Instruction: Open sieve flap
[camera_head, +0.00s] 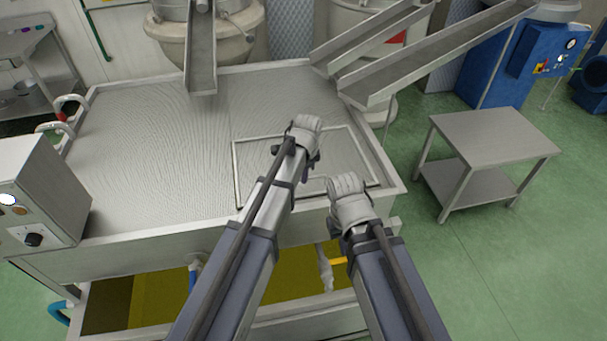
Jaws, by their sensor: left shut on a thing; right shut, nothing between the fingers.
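The sieve flap (257,162) is a light rectangular frame with a mesh panel in the right front part of the large metal sieve table (150,140). It looks flat, level with the sieve surface. My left gripper (305,127) reaches over the flap and is shut on part of it near its far side. The hand hides the exact place of the grip. My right gripper (345,185) is shut and empty, at the flap's near edge above the table's front rim. My arms hide part of the flap's near side.
Metal chutes (430,62) slope down to the table's back right corner, and another chute (200,50) comes down at the back. A control box (40,200) stands at the left. An open yellow-green basin (150,300) lies below. A small metal side table (490,135) stands right, with free floor around it.

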